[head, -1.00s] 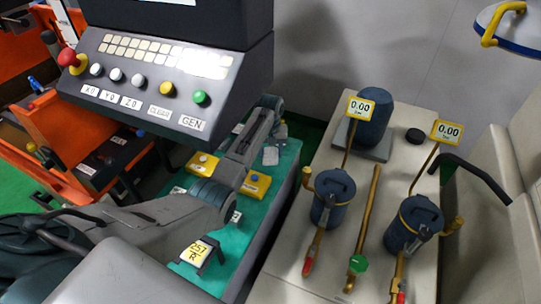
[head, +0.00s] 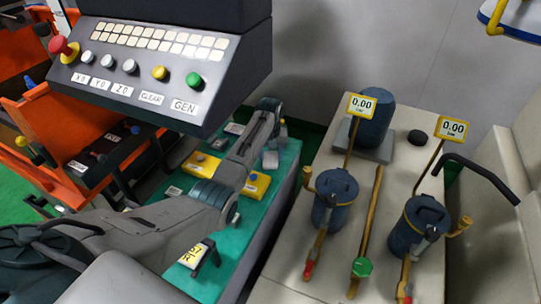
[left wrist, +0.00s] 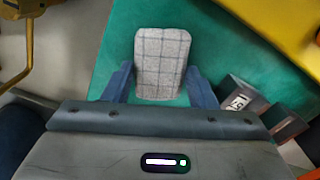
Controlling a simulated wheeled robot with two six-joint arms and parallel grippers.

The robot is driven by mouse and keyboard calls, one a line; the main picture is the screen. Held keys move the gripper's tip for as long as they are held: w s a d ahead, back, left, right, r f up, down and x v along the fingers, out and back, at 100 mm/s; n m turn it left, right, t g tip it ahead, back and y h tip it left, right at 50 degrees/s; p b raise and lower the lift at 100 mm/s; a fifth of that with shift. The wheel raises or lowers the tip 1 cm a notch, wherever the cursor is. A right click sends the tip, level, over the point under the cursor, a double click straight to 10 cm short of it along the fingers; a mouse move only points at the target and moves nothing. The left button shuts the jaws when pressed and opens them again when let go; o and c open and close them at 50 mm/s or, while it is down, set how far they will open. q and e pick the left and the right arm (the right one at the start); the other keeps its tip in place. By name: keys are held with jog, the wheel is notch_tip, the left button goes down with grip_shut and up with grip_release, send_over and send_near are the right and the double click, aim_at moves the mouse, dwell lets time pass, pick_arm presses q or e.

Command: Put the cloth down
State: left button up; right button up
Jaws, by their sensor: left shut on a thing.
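The cloth (left wrist: 162,55) is a grey checked pad with dark lines. In the left wrist view it sits between the two blue fingers of my left gripper (left wrist: 160,84), which is shut on it. Its far end sticks out over the green mat (left wrist: 118,40). I cannot tell whether it touches the mat. In the head view my left arm reaches over the green mat (head: 225,272), with the gripper (head: 274,138) at its far end. The cloth is hard to make out there. My right gripper is not in view.
A yellow block (head: 257,186) and a numbered marker (head: 197,255) stand on the mat. A control panel (head: 150,75) overhangs at upper left. Two blue canisters (head: 335,195) with gauges stand on the pale bench (head: 300,285) to the right.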

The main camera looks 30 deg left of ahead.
aim_at(270, 157)
pick_arm(q)
jog(key=o, duration=1)
jog(key=shift+f, duration=0.1)
jog(key=shift+c, duration=0.2)
jog(key=shift+r, duration=0.45)
notch_tip(270, 157, up, 12)
jog(key=b, duration=0.3)
jog(key=shift+f, duration=0.25)
